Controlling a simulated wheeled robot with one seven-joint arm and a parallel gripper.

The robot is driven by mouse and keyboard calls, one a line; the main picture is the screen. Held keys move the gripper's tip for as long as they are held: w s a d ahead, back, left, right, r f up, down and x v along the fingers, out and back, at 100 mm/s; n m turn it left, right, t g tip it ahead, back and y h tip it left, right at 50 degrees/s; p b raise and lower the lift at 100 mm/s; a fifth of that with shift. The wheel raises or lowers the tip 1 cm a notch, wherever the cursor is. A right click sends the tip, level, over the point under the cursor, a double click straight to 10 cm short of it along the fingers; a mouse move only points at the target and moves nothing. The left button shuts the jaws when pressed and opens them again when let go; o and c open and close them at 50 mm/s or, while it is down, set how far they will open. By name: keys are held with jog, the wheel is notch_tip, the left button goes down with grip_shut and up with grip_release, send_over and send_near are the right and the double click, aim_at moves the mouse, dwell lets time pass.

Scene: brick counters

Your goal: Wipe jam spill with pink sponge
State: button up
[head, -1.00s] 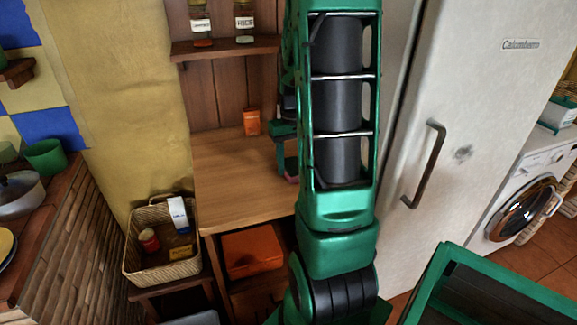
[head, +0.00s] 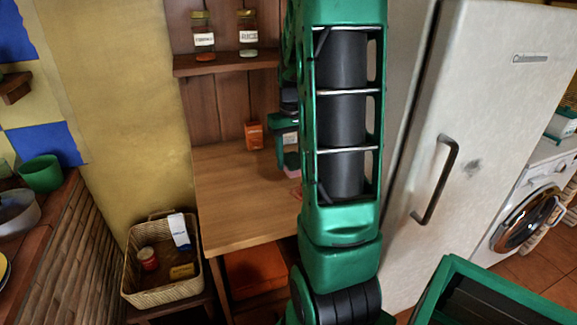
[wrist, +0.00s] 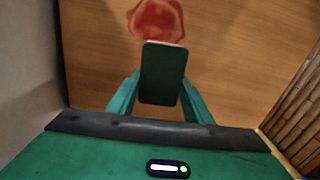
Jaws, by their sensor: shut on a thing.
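My gripper (wrist: 161,82) is shut on the sponge (wrist: 163,75), with one finger on each side. The sponge's dark green face fills most of its outline in the wrist view, with a thin pale pink edge at its far end. In the head view the pink sponge (head: 291,159) hangs below the gripper, partly hidden by my arm. The red jam spill (wrist: 157,19) lies on the wooden counter (wrist: 95,55), just beyond the sponge's far end. In the head view only a sliver of the spill (head: 296,191) shows beside my arm.
An orange box (head: 253,135) stands at the back of the counter. Jars (head: 203,38) sit on the shelf above. A fridge (head: 475,110) stands to the right and a wicker basket (head: 160,289) at lower left. The counter's left part is clear.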

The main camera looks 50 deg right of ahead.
aim_at(291, 157)
jog(key=shift+r, duration=1.75)
